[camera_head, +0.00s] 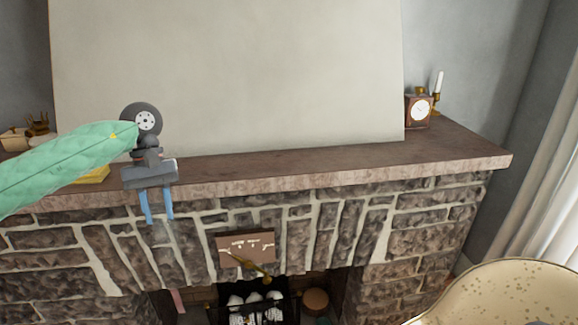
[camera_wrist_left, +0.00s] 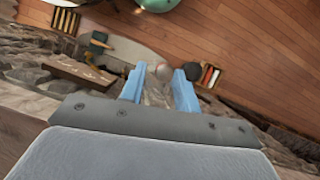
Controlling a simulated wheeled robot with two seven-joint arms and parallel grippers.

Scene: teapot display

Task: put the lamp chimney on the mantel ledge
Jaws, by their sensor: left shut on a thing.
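The mantel ledge (camera_head: 330,165) is a long brown stone shelf above the stone fireplace. My left gripper (camera_head: 157,218) reaches in from the left in the head view, its blue fingers pointing down in front of the ledge's front edge. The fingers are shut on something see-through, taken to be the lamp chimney. In the left wrist view the gripper (camera_wrist_left: 160,72) has a faint, pale, rounded form, the lamp chimney (camera_wrist_left: 162,88), between its fingers. Its outline is too faint to tell its tilt. My right gripper is not in view.
A clock (camera_head: 418,108) and a candlestick (camera_head: 437,97) stand at the ledge's right end. A yellow thing (camera_head: 93,175) and small brass things (camera_head: 38,124) are at its left. The middle is bare. A cream speckled rounded thing (camera_head: 505,292) is at lower right.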

